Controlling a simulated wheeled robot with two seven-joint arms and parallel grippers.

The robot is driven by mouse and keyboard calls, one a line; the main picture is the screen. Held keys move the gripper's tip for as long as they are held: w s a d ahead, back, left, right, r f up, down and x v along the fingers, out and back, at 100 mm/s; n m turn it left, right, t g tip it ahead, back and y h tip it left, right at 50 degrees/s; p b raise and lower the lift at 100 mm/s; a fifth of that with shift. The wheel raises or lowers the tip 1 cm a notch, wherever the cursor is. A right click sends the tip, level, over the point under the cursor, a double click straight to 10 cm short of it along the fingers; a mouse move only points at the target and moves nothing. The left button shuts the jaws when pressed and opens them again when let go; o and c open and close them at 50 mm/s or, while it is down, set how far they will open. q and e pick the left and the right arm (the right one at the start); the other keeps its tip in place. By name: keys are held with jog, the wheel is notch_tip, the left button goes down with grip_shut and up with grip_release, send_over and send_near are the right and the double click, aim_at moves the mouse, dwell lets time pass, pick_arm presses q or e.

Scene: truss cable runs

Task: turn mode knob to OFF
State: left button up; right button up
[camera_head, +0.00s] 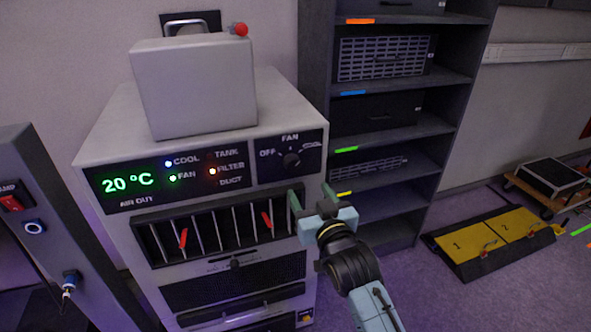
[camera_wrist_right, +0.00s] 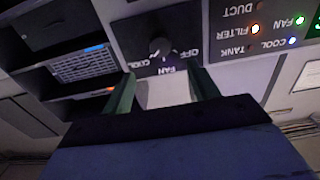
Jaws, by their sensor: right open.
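The mode knob (camera_head: 291,159) is a small dark round knob on a black panel at the upper right of the white unit's front. The panel is labelled OFF at left, FAN at top and what reads as COOL at right. The knob also shows in the right wrist view (camera_wrist_right: 161,48), where the labels appear upside down. I cannot tell for sure where its pointer stands. My right gripper (camera_head: 311,195) is open and empty, its green fingers just below the knob and apart from it. The fingers also show in the wrist view (camera_wrist_right: 162,78). My left gripper is out of view.
The white unit (camera_head: 115,155) has a lit display, a slatted vent with red tabs, and a grey box (camera_head: 195,85) on top. A dark shelf rack (camera_head: 455,75) stands at right. A yellow cable ramp (camera_head: 480,243) lies on the floor. A grey switch post (camera_head: 60,215) stands at left.

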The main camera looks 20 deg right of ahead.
aim_at(294, 168)
jog(key=w, duration=1)
jog(key=shift+w+a, duration=0.2)
jog(key=shift+w, duration=0.05)
jog(key=shift+c, duration=0.3)
jog(key=c, duration=0.9)
jog(key=shift+c, duration=0.2)
